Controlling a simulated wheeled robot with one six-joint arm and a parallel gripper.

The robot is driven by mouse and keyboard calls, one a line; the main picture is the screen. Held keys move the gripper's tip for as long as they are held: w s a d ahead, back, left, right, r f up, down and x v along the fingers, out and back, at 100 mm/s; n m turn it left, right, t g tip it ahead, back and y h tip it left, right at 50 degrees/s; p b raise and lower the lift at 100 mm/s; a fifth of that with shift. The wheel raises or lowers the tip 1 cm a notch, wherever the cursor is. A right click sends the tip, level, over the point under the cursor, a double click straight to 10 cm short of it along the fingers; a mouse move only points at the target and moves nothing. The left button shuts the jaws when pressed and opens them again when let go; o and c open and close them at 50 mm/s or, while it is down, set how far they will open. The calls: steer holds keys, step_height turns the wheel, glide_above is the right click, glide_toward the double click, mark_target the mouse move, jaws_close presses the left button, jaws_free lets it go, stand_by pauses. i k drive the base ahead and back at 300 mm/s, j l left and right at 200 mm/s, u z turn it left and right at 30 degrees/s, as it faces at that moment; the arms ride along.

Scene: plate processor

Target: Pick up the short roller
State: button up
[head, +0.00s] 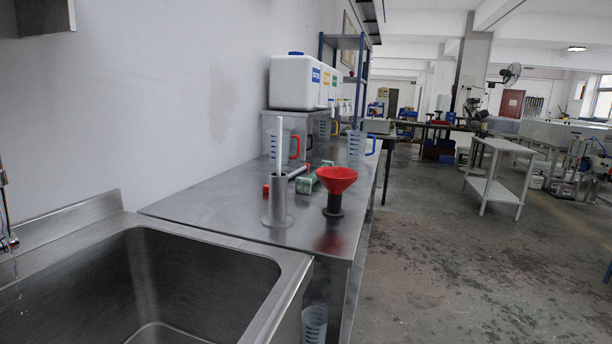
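A small light, bar-shaped thing (298,172) with red at its near end lies on the steel table (210,210), behind a metal cylinder. It may be the short roller, but it is too small and partly hidden to be sure. A grey-green object (308,184) lies beside it, just left of the red funnel. My gripper is not in view.
The metal cylinder (278,210) holds an upright pale rod. The red funnel (337,179) sits on a dark stand. Measuring jugs (356,145) and white canisters (294,82) stand farther back. A deep sink (190,280) is at front left. Open floor (440,260) lies right.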

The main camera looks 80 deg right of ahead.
mark_target(303, 185)
steer(key=z, duration=2.35)
steer(key=u, duration=1.55)
steer(key=i+l, duration=0.1)
steer(key=l, duration=0.35)
steer(key=i+l, duration=0.1)
steer(key=l, duration=0.4)
steer(key=i+l+z, duration=0.1)
steer(key=l, duration=0.35)
steer(key=i+l, duration=0.1)
steer(key=l, duration=0.4)
steer(key=i+l, duration=0.1)
steer(key=l, duration=0.35)
steer(key=i+l, duration=0.1)
steer(key=l, duration=0.35)
steer(key=i+l+z, duration=0.1)
steer(key=l, duration=0.4)
